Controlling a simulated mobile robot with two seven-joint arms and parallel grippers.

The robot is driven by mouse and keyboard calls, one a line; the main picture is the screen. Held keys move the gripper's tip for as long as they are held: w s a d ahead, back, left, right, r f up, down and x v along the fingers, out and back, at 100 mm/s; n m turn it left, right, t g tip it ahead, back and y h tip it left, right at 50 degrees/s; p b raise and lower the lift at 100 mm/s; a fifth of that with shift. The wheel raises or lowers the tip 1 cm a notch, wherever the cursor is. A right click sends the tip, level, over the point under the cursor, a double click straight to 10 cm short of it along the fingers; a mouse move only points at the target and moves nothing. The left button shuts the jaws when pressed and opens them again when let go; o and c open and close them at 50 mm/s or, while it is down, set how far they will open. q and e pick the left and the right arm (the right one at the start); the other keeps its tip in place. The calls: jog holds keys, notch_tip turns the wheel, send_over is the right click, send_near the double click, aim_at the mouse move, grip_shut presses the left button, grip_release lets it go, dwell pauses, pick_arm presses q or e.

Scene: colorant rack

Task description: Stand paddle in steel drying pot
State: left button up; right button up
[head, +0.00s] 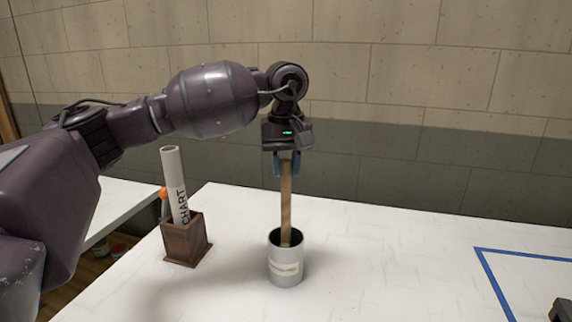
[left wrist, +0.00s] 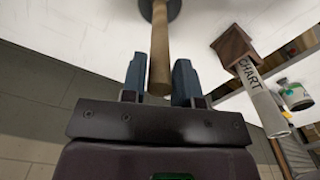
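The wooden paddle (head: 286,200) stands nearly upright, its lower end inside the grey steel drying pot (head: 286,276), hidden by the pot wall. The pot stands upright on the white table and has a pale label. My left gripper (head: 287,166) is above the pot, pointing down, with its blue fingers on both sides of the paddle's upper end. In the left wrist view, the paddle's handle (left wrist: 160,55) lies between the fingers (left wrist: 160,80), which appear shut on it; the pot (left wrist: 160,8) shows only in part. My right gripper is not recognisable in view.
A brown wooden holder (head: 187,241) with a white tube marked CHART (head: 175,185) stands left of the pot. A blue taped outline (head: 490,275) lies at the right, with a dark object (head: 562,309) cut off at the corner. The table between pot and tape is clear.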

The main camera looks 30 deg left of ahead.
pick_arm(q)
jog(key=o, duration=0.4)
jog(key=shift+c, duration=0.2)
notch_tip(320, 180, up, 10)
jog(key=shift+f+p, duration=0.2)
jog(key=shift+p, duration=0.15)
jog(key=shift+r, duration=0.55)
jog(key=shift+r, duration=0.1)
